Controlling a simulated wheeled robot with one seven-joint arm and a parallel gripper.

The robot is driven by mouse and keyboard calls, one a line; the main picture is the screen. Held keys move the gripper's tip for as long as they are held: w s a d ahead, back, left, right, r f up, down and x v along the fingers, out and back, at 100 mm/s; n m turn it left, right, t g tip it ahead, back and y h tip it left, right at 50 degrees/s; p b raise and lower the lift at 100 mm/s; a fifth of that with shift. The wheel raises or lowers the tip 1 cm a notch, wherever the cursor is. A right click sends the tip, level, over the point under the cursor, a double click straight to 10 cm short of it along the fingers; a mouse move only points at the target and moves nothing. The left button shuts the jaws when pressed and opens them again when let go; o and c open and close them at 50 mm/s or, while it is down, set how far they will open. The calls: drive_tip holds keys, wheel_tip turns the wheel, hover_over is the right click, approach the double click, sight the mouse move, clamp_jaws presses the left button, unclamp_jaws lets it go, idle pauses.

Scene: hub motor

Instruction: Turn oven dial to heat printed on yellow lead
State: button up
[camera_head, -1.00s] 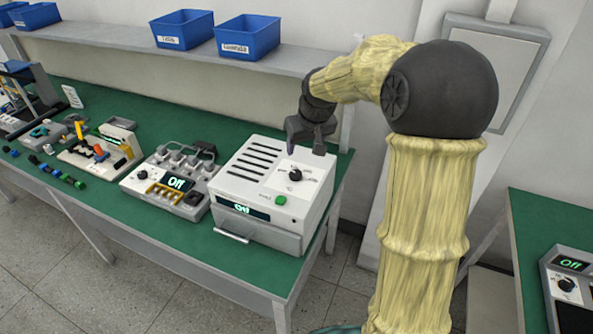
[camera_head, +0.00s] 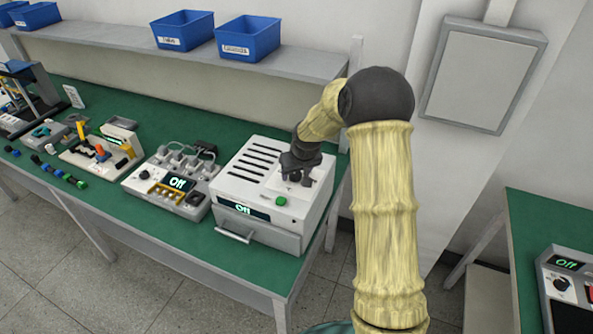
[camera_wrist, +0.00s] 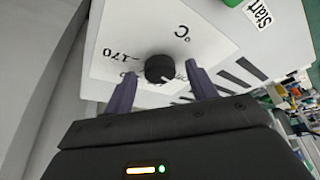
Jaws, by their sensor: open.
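The oven is a white box (camera_head: 243,180) on the green bench, with vents on top, a green button (camera_head: 281,201) and a display (camera_head: 243,210) reading "Off". Its black dial (camera_wrist: 159,68) sits on a white plate marked "°C" and "170" in the wrist view; other marks are partly hidden. My gripper (camera_wrist: 162,85) is open, its two fingers pointing at the dial, one on either side. Contact with the dial cannot be told. In the head view my gripper (camera_head: 295,178) is over the oven's top and mostly hides the dial. I cannot make out a yellow lead with a printed heat.
Left of the oven stands a grey device (camera_head: 172,182) with a dial and an "Off" display. Blue bins (camera_head: 247,37) stand on the shelf behind. Another "Off" device (camera_head: 567,280) is on the right bench (camera_head: 530,225). Small coloured parts (camera_head: 62,176) lie at left.

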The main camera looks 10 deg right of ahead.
drive_tip(key=c, duration=1)
drive_tip(key=shift+f+m+b, duration=0.1)
drive_tip(key=shift+m+b, duration=0.2)
drive_tip(key=shift+b, duration=0.15)
drive_tip(key=m+b, duration=0.1)
drive_tip(key=m+h+b, duration=0.1)
drive_tip(key=m, duration=0.1)
drive_tip(key=shift+a+b, duration=0.25)
drive_tip(key=shift+b, duration=0.05)
drive_tip(key=m+h, duration=0.1)
drive_tip(key=m, duration=0.2)
drive_tip(key=shift+a+h, duration=0.1)
drive_tip(key=shift+h, duration=0.2)
drive_tip(key=shift+w+m+g+h, duration=0.1)
drive_tip(key=shift+m+g+h, duration=0.35)
drive_tip(key=shift+m, duration=1.15)
